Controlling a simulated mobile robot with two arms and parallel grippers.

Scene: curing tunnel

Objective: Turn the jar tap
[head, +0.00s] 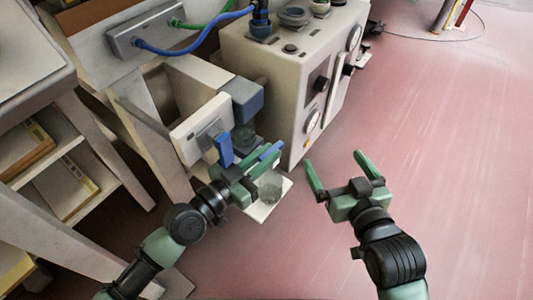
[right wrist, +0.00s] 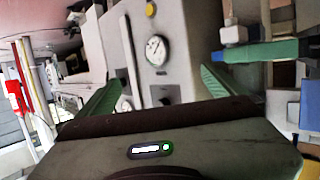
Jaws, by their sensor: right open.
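A blue lever (head: 224,150) stands on the front of a pale box unit, left of my left gripper; I take it for the jar tap, but cannot be sure. A second blue piece (head: 271,150) shows right beside the left gripper's fingers. A clear glass vessel (head: 270,188) sits on a white plate (head: 259,212) just below that gripper. My left gripper (head: 262,160) is close to these parts; its fingers overlap them, so its grip is unclear. My right gripper (head: 336,163) is open and empty, to the right, away from the lever. Its spread fingers also show in the right wrist view (right wrist: 155,95).
A beige machine (head: 270,65) with gauges and knobs stands behind the grippers. A grey box (head: 145,30) with blue and green hoses is at upper left. Shelves (head: 75,205) stand at the left.

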